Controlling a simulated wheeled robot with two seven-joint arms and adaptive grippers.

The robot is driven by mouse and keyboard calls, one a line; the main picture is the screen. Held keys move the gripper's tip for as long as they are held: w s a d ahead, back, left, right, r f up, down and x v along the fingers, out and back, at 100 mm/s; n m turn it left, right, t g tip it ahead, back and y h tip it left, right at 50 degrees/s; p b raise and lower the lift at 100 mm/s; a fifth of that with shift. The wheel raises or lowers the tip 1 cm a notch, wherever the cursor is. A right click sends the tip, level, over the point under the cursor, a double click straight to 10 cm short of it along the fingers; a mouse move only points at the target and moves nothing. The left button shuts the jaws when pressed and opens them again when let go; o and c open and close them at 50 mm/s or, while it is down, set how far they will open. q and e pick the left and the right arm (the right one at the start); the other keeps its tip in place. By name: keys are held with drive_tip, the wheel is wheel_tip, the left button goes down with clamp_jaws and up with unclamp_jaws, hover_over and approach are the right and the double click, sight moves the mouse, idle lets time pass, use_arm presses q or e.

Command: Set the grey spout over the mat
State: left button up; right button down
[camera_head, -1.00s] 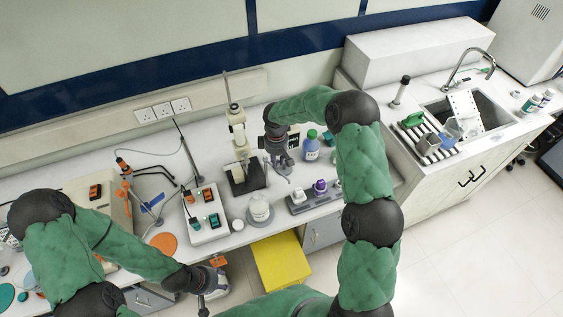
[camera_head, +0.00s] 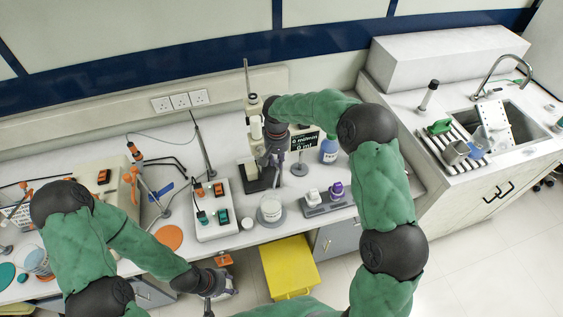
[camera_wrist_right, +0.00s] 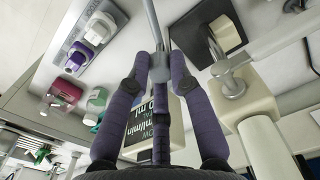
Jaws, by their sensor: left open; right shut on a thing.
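My right gripper (camera_wrist_right: 158,68) is shut on a grey piece at the end of a thin grey rod, which I take to be the grey spout (camera_wrist_right: 154,28). In the head view my right gripper (camera_head: 270,160) is beside the cream stand (camera_head: 255,128), and the spout is mostly hidden there. A round orange mat (camera_head: 168,237) lies bare on the bench to the left. A grey disc (camera_head: 282,220) lies under a clear beaker (camera_head: 270,206). I cannot tell which disc is the task's mat. My left gripper (camera_head: 210,296) is open and empty at the bench's front edge.
A white switch box (camera_head: 215,228) stands between the orange mat and the beaker. A grey tray with small bottles (camera_head: 328,200) and a blue bottle (camera_head: 329,150) are to the right. A yellow bin (camera_head: 288,268) is below the bench edge.

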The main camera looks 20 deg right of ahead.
drive_tip(key=shift+w+a+m, duration=0.2)
drive_tip(key=shift+a+m, duration=0.15)
drive_tip(key=shift+m, duration=0.25)
drive_tip(key=c, duration=1.1)
unclamp_jaws()
drive_tip(key=shift+r, duration=0.1)
wheel_tip(320, 180, up, 12)
drive_tip(key=shift+f, duration=0.2)
